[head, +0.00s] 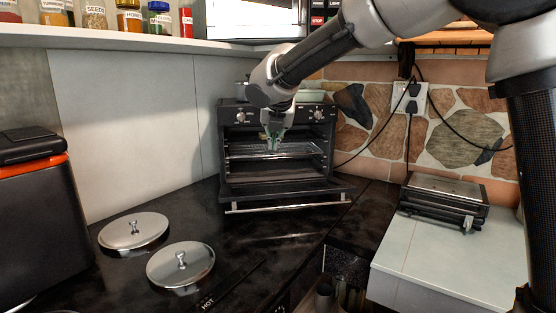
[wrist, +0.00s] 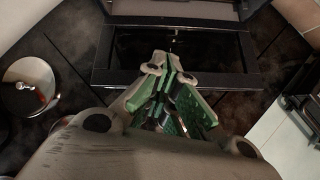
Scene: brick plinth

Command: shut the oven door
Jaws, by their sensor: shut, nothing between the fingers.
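The black oven (head: 232,133) stands on the dark counter at the back, with knobs along its top front and wire racks inside. Its door (head: 290,193) is hinged at the bottom and hangs open, lowered toward the counter, with a silver handle bar (head: 288,205) along its front edge. The open door also shows in the wrist view (wrist: 110,80). My gripper (head: 272,147) is in front of the upper oven opening in the head view, above the door. Its green-padded fingers (wrist: 172,72) are shut and empty. I cannot tell whether they touch anything.
Two metal lids (head: 133,231) (head: 180,264) lie on the counter at front left. A black and orange appliance (head: 40,200) stands at far left. A black grill (head: 444,200) sits on the white counter at right. A shelf with jars (head: 95,38) is above.

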